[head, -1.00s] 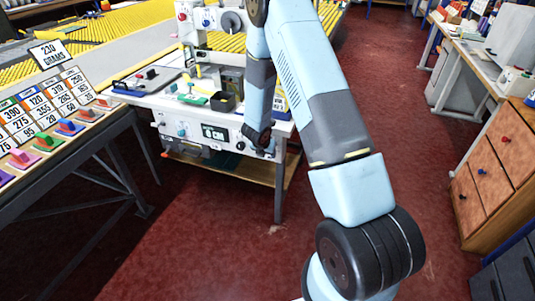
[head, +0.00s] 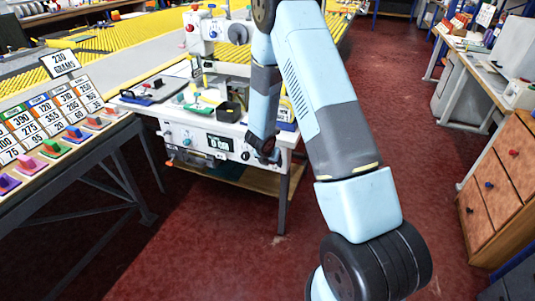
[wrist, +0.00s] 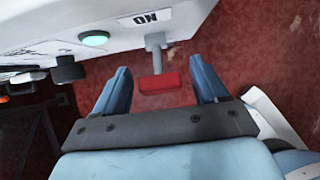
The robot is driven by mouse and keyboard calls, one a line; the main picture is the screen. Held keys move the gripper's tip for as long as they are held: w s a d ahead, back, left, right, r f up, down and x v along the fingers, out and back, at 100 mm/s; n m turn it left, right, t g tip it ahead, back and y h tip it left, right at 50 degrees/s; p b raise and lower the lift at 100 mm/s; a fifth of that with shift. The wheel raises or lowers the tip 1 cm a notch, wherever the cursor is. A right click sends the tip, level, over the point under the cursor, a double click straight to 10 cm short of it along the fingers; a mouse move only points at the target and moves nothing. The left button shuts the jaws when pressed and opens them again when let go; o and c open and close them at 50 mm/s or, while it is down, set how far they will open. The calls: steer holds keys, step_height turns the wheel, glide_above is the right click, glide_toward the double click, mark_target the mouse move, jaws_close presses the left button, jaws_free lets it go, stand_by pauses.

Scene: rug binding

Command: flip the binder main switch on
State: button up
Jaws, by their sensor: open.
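The binder (head: 190,125) is a white bench machine at the centre left of the head view, with a front panel of knobs and a small display (head: 219,143). The main switch (wrist: 158,80) shows in the wrist view as a grey lever with a red grip, by an "ON" label (wrist: 145,19) that appears upside down. My gripper (wrist: 159,70) is open, with one blue finger on each side of the red grip and visible gaps to both. In the head view my gripper (head: 266,152) is at the panel's right end and hides the switch.
A green lamp (wrist: 94,38) glows on the panel, and a dark knob (wrist: 68,68) sits left of the fingers. A rack of number cards (head: 45,120) stands at left. A drawer cabinet (head: 500,185) stands at right. Red floor between them is open.

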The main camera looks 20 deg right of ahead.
steer(key=v, duration=1.1)
steer(key=shift+r, duration=0.15)
steer(key=shift+s, duration=0.15)
steer(key=s+d+r+m+h, duration=0.1)
steer(key=s+d+r+m, duration=0.2)
steer(key=r+m, duration=0.35)
steer(key=s+d+r+m, duration=0.2)
steer(key=s+r+m, duration=0.2)
steer(key=r, duration=0.5)
steer(key=s+d+r+m+h, duration=0.1)
steer(key=s+d+r+m, duration=0.2)
steer(key=r+m, duration=0.35)
steer(key=s+a+r+m+y, duration=0.1)
steer(key=s+r+m, duration=0.3)
steer(key=s, duration=0.3)
steer(key=s+a+r+m+y, duration=0.1)
steer(key=s+r+m+y, duration=0.1)
steer(key=s+r+m, duration=0.2)
steer(key=s+a+r+m+t+y, duration=0.1)
steer(key=s+r, duration=0.4)
steer(key=s, duration=0.6)
steer(key=a+m+y, duration=0.1)
steer(key=m, duration=0.1)
steer(key=shift+r+m, duration=0.25)
steer(key=shift+m, duration=0.15)
